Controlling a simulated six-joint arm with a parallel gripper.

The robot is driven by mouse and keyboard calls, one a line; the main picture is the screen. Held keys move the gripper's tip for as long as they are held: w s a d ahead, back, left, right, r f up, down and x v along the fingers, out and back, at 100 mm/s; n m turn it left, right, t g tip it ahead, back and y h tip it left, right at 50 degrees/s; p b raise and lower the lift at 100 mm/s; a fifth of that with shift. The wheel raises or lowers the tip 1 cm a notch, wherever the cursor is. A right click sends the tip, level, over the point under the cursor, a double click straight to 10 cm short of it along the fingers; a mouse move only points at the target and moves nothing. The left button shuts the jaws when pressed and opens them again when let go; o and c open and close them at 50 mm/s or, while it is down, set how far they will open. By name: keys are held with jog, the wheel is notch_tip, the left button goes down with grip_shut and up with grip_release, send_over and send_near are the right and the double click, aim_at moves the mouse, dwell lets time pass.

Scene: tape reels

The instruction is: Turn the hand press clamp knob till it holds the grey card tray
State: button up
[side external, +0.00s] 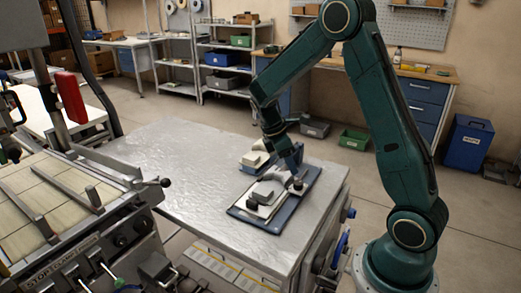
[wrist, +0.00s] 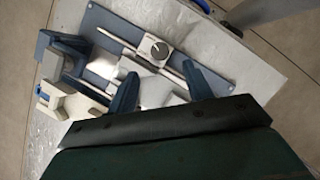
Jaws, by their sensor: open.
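The clamp knob (wrist: 155,48) is a dark round dial with a light mark, on a pale block above metal rails in the wrist view. It appears as a small dark round piece (side external: 298,187) in the side view. The hand press has a flat blue base plate (wrist: 102,28), lying on the table. My gripper (wrist: 163,78) is open, its two blue fingers apart, the knob just beyond the fingertips. A pale grey piece (wrist: 155,92) lies between the fingers, partly hidden; I cannot tell whether it is the card tray. In the side view my gripper (side external: 295,170) is low over the plate.
Blue and cream blocks (wrist: 65,92) stand left of the knob in the wrist view. The metal table (side external: 190,165) is clear on its left side. A machine with rails (side external: 65,200) stands left of it. Shelves and a workbench (side external: 425,73) are far behind.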

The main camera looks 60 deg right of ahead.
aim_at(298, 183)
jog(key=shift+x, duration=4)
jog(key=shift+c, duration=0.4)
jog(key=c, duration=0.9)
